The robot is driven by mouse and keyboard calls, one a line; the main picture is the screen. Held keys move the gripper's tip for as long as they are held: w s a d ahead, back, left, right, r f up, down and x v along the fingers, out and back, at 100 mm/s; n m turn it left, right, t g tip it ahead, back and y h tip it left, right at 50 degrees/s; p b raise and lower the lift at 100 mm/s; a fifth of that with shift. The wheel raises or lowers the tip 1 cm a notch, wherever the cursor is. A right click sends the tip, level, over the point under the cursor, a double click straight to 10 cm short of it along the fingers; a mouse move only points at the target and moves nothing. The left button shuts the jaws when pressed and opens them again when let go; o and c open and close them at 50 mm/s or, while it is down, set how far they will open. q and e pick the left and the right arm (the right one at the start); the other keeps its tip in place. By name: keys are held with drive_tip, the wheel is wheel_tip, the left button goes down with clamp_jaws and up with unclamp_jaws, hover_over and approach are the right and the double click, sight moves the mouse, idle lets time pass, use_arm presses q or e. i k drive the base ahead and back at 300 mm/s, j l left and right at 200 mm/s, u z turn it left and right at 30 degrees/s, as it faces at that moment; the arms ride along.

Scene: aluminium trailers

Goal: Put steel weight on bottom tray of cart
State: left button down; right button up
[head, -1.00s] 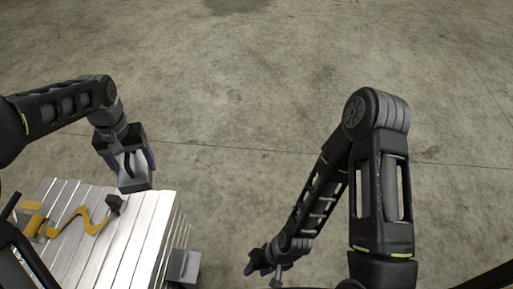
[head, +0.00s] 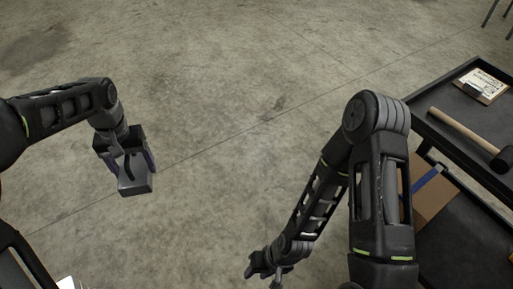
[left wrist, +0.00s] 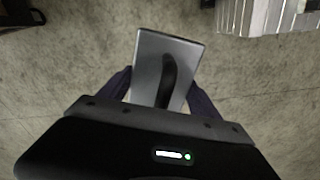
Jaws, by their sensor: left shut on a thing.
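My left gripper (head: 126,164) is shut on the steel weight (head: 137,184), a grey block with a dark handle on it. It holds the weight in the air above bare floor. The weight also shows between the fingers in the left wrist view (left wrist: 188,52). The black cart (head: 428,117) stands at the right edge of the head view. Part of its bottom tray (head: 462,245) shows beneath the top tray, partly hidden by my right arm. My right gripper (head: 265,265) hangs low at the bottom centre, and its finger gap is unclear.
A clipboard (head: 482,86) and a wooden-handled mallet (head: 462,133) lie on the cart's top tray. A cardboard box with blue tape (head: 430,205) is in the bottom tray. Stacked aluminium pieces (left wrist: 262,14) show in the left wrist view. The concrete floor between is clear.

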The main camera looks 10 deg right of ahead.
sight(454, 268)
drive_tip(key=z, duration=2.95)
drive_tip(key=i+l, duration=0.1)
drive_tip(key=l, duration=0.25)
drive_tip(key=i+l, duration=0.1)
drive_tip(key=l, duration=0.25)
drive_tip(key=i+l, duration=0.1)
drive_tip(key=l, duration=0.25)
drive_tip(key=i+l, duration=0.1)
drive_tip(key=l, duration=0.25)
